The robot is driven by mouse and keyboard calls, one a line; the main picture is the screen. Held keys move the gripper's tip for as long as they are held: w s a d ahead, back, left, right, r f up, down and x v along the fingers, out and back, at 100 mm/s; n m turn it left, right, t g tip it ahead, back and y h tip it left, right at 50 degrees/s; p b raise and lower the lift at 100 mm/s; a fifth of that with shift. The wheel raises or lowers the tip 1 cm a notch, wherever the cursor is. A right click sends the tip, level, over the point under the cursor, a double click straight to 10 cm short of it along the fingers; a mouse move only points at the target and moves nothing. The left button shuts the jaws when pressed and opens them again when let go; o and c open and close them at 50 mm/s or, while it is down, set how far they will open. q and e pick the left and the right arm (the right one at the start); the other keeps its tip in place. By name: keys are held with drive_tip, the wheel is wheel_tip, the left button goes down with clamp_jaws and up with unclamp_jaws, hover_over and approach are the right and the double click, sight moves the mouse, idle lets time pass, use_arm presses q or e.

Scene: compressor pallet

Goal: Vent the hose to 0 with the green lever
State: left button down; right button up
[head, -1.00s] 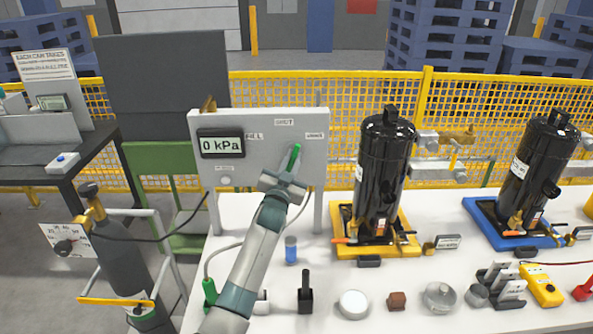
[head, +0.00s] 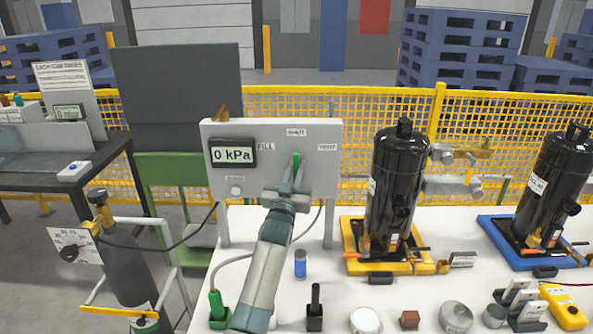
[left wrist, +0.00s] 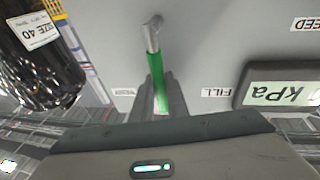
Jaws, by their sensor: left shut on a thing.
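The green lever (head: 297,161) stands nearly upright on the grey panel (head: 220,180), below its middle label. The FILL label is left of it and the VENT label right. My left gripper (head: 292,185) is shut on the lever and partly hides it. In the left wrist view, the green lever (left wrist: 162,95) with its metal stem lies between the fingers (left wrist: 157,88). The display (head: 233,153) reads 0 kPa. The grey hose (head: 240,258) runs from behind my arm to a green-handled connector (head: 217,304) on the table. My right gripper is not in view.
Black compressors (head: 397,190) stand on yellow and blue trays to the right. A blue cylinder (head: 300,264), a black handled block (head: 315,308) and a white disc (head: 365,320) are on the white table near my arm. A gas bottle (head: 122,262) stands left.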

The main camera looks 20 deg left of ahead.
sight(295, 172)
use_arm(q)
drive_tip(key=c, duration=1.7)
unclamp_jaws()
drive_tip(key=shift+c, duration=0.2)
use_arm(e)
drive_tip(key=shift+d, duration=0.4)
use_arm(q)
drive_tip(key=shift+s, duration=0.15)
